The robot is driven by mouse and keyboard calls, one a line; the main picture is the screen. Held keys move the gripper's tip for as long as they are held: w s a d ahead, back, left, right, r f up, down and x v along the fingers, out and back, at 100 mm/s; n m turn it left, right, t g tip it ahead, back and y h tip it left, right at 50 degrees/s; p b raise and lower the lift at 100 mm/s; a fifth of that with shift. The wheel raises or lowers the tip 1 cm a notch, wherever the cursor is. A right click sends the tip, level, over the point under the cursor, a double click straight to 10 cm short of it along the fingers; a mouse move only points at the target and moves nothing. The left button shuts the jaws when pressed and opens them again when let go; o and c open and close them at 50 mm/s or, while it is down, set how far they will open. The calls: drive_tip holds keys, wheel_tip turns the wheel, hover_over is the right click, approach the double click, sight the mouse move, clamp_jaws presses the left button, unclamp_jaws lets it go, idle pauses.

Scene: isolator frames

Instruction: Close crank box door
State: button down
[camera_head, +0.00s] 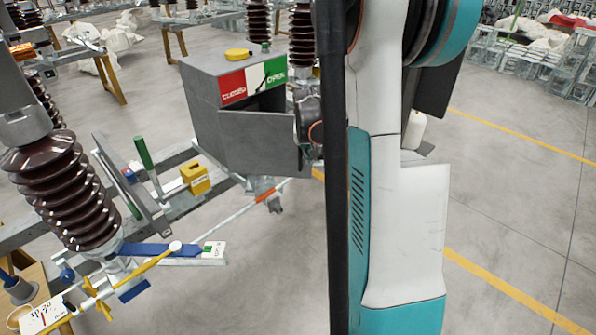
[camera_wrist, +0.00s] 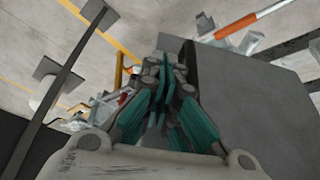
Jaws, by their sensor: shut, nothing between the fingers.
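The grey crank box (camera_head: 203,108) stands left of my arm in the head view. It has a red and green label (camera_head: 252,82) on its upper front. Its grey door (camera_head: 262,140) stands out from the front, partly open, with a dark gap above it. My gripper (camera_head: 314,135) is at the door's right edge, partly hidden by my arm. In the wrist view my gripper (camera_wrist: 164,75) has its fingers together and empty, beside a large grey panel (camera_wrist: 250,90). I cannot tell whether it touches the door.
A brown ribbed insulator (camera_head: 60,190) and metal rails (camera_head: 225,210) with a yellow block (camera_head: 195,178) stand to the left. A yellow item (camera_head: 238,54) lies on the box top. Open floor (camera_head: 510,200) with yellow lines lies right of my arm.

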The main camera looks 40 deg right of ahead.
drive_tip(key=w+d+n+y, duration=0.2)
drive_tip(key=w+d+n, duration=0.3)
drive_tip(key=w, duration=0.6)
drive_tip(key=w+d+n+t+y+p, duration=0.1)
drive_tip(key=w+d+n, duration=0.4)
drive_tip(key=w+d, duration=0.4)
drive_tip(key=shift+w+d+n+t+y+p, duration=0.2)
drive_tip(key=shift+w+n+t+y+p, duration=0.15)
drive_tip(key=shift+w, duration=1)
drive_tip(key=shift+r, duration=0.1)
drive_tip(key=shift+a, duration=0.1)
